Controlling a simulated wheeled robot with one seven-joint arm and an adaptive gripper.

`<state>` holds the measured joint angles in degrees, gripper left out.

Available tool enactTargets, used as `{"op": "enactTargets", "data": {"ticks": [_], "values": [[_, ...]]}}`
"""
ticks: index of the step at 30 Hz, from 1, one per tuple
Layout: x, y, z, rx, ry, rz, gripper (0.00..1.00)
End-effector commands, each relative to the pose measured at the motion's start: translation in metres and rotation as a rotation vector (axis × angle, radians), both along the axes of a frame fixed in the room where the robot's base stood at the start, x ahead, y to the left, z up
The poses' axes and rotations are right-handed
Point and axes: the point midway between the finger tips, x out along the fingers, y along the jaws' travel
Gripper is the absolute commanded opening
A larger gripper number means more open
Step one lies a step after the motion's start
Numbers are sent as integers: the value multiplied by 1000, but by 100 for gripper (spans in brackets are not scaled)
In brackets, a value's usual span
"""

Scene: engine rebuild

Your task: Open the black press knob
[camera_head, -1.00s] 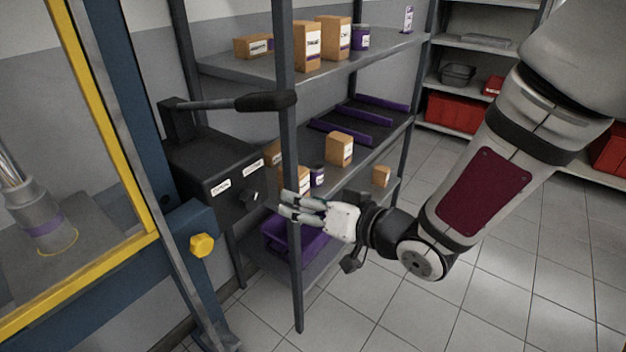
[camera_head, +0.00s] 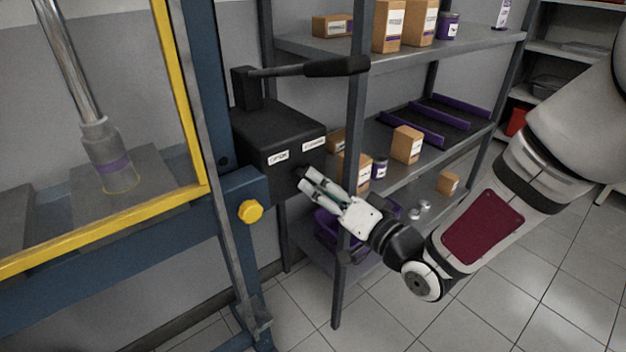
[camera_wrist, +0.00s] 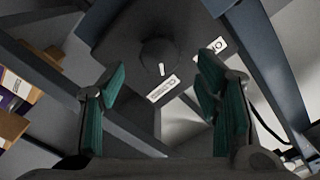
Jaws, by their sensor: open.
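The black press knob (camera_wrist: 159,56) is a round dark knob with a short white mark, on the face of the black box (camera_head: 262,130). In the wrist view it sits ahead of my gripper, between the two green-padded fingers and beyond their tips. In the head view the knob (camera_head: 301,171) is mostly hidden behind my fingertips. My gripper (camera_head: 308,183) is open and holds nothing. Its tips are close to the box face; I cannot tell whether they touch the knob. Two white labels (camera_wrist: 163,88) sit beside the knob.
A dark lever (camera_head: 310,68) sticks out above the box. A shelf post (camera_head: 354,120) stands right beside my gripper. The shelves behind hold boxes (camera_head: 407,144) and purple bins. The blue press frame with a yellow guard (camera_head: 182,90) and yellow bolt (camera_head: 250,212) is at left.

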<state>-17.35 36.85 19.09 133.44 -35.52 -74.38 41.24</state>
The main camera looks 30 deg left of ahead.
Motion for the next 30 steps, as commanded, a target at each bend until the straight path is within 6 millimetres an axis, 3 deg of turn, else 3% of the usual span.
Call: {"op": "enactTargets", "data": {"ticks": [3, 9, 20, 26, 30], "values": [[7, 19, 0, 0, 0, 1, 58], [15, 35, 0, 0, -1, -1, 58], [17, 38, 0, -1, 0, -2, 58], [16, 38, 0, -1, 0, -2, 12], [16, 38, 0, -1, 0, -2, 10]]}}
